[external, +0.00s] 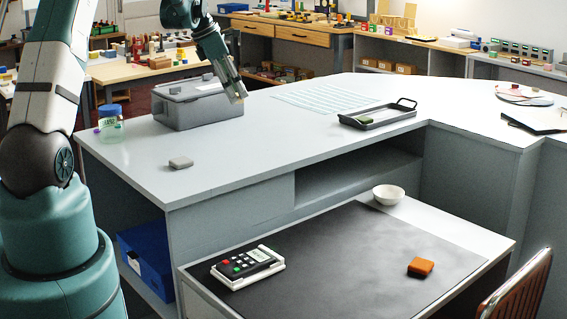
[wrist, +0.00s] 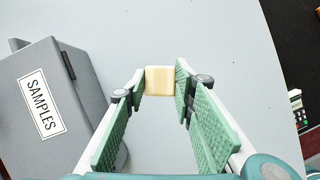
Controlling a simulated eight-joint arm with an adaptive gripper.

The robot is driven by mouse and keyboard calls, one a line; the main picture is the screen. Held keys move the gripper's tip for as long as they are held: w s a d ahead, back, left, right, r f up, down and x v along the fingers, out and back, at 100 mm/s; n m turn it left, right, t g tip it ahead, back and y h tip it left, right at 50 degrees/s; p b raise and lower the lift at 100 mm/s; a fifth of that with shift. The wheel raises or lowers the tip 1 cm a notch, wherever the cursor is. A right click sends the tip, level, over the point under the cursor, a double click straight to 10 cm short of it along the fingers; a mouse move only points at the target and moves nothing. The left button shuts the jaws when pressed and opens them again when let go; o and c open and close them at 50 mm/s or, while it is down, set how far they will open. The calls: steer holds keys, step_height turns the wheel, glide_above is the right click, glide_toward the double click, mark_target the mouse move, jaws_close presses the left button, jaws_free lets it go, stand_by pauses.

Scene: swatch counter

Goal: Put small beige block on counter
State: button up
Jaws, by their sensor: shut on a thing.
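The small beige block (wrist: 160,80) is between the fingertips of my gripper (wrist: 161,84) in the wrist view. My gripper is shut on it. In the external view my gripper (external: 239,96) points down beside the right end of the grey box, and the block shows only as a small pale patch at its tips. The counter (external: 250,150) is a broad light grey surface. It fills much of the wrist view (wrist: 225,50) behind the block. The block appears to be above the counter; the exact gap is hard to tell.
A grey lidded box (external: 195,108), labelled SAMPLES in the wrist view (wrist: 55,110), stands left of my gripper. A jar (external: 110,127), a small grey block (external: 180,162) and a dark tray (external: 377,115) are also on the counter. The counter's middle is clear.

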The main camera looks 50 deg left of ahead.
steer(key=shift+f, duration=3.1)
steer(key=shift+f, duration=1.9)
steer(key=shift+f, duration=0.15)
steer(key=o, duration=0.8)
steer(key=shift+o, duration=0.2)
steer(key=v, duration=1.2)
